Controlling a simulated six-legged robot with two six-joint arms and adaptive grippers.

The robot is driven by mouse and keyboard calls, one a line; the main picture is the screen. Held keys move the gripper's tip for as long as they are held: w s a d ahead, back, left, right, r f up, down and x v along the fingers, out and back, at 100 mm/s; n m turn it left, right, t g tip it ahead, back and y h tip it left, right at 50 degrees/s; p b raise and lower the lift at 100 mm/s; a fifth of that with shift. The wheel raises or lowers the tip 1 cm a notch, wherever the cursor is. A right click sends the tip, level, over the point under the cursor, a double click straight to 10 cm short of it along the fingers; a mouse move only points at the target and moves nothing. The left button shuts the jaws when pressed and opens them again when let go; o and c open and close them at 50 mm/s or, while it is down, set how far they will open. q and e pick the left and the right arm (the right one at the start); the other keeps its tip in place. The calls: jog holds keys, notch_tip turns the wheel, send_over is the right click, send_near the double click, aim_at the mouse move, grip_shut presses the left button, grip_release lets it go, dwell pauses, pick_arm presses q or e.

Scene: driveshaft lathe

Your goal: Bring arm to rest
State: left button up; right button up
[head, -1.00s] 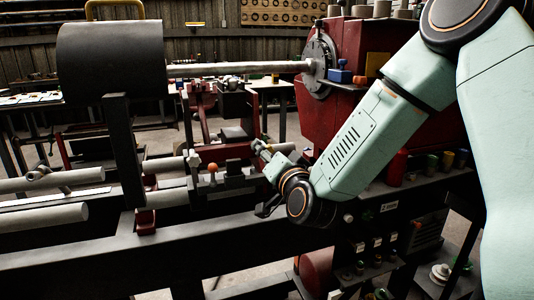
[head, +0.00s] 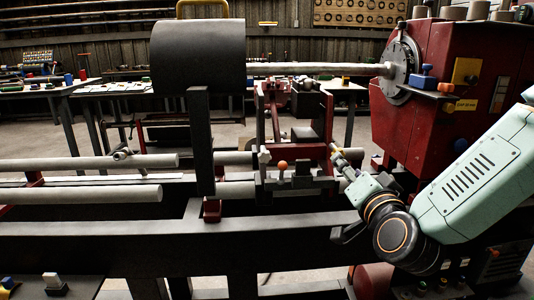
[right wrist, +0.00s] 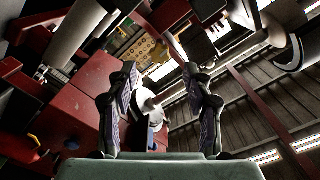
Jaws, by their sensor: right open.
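My right arm comes in from the right of the head view, its pale green forearm low in front of the red lathe headstock (head: 440,120). Its right gripper (head: 340,158) points up and left, over the front of the lathe beside the carriage (head: 290,182). In the right wrist view the right gripper (right wrist: 158,80) has its two fingers well apart, with nothing held between them. A pale rounded part shows behind the gap, at a depth I cannot tell. My left arm and left gripper are not in view.
A long shaft (head: 320,67) runs from the chuck (head: 401,70) to a large dark cylinder (head: 198,56) on a post. Grey bars (head: 90,163) lie at the left. The dark lathe bed (head: 100,232) crosses the front. Tables (head: 40,88) stand behind, with open floor between.

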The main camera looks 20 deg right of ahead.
jog(key=shift+f, duration=0.1)
jog(key=s+a+f+n+g+y+p, duration=0.1)
jog(key=s+a+f+n+g+y, duration=0.2)
jog(key=f, duration=0.7)
jog(key=s+a+f+n+g+y+p, duration=0.1)
jog(key=s+a+f+n+g, duration=0.3)
jog(key=f, duration=0.5)
jog(key=s+a+f+n+g+p, duration=0.1)
jog(key=s+f+g, duration=0.4)
jog(key=s, duration=0.8)
jog(key=s+a+f+n+g+p, duration=0.1)
jog(key=s+f+g, duration=0.4)
jog(key=s+f, duration=0.6)
jog(key=shift+s+a+n+g, duration=0.3)
jog(key=shift+s+a+n, duration=0.6)
jog(key=shift+a, duration=0.3)
jog(key=shift+s+d, duration=0.15)
